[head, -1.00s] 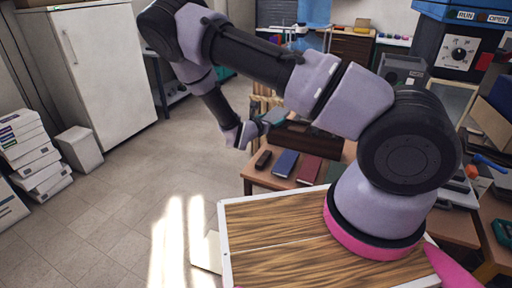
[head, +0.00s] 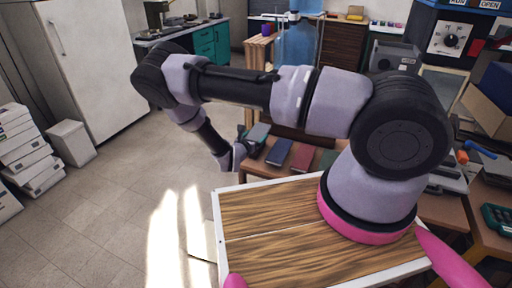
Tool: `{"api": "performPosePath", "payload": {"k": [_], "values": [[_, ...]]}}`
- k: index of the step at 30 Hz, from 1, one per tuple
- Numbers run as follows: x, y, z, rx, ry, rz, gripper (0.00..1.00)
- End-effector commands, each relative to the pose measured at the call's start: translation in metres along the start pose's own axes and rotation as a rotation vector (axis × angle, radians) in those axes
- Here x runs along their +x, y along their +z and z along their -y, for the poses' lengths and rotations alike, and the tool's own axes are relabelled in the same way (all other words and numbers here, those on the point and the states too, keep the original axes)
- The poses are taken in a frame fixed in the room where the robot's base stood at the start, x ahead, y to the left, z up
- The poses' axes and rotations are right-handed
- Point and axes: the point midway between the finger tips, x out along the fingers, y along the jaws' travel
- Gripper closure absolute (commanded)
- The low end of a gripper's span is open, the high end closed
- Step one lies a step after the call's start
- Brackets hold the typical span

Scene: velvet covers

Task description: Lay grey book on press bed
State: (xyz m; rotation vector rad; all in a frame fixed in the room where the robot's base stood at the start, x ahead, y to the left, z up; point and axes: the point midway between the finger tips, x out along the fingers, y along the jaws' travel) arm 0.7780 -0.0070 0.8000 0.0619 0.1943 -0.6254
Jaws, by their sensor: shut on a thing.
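My gripper (head: 247,146) is at the near left edge of the low wooden table, beside the row of books. It is shut on a grey book (head: 258,132), seen small and partly covered by the fingers. I cannot tell whether the book touches the table. A blue book (head: 279,151), a dark red book (head: 302,158) and a green book (head: 328,160) lie to its right. A blue and dark machine (head: 450,40) with a dial and RUN and OPEN labels stands at the upper right. I cannot make out a press bed for certain.
A dark box stands behind the books, largely hidden by my arm. Side tables with tools (head: 480,150) and an open carton (head: 490,105) are at the right. A white fridge (head: 85,65), a bin (head: 72,143) and stacked paper boxes (head: 30,155) stand left. The floor (head: 140,185) between is clear.

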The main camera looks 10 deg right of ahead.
Motion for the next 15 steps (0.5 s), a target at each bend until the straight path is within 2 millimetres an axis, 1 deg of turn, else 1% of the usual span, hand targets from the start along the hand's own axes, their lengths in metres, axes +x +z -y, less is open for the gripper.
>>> {"api": "performPosePath", "payload": {"k": [4,10,12,15], "values": [[0.003,-0.015,0.0,0.001,-0.001,0.001,0.77],[0.009,-0.044,0.001,0.001,-0.001,0.001,0.77],[0.01,-0.05,0.0,0.001,-0.001,0.001,0.77],[0.011,-0.052,0.0,0.001,-0.001,0.001,0.77]]}}
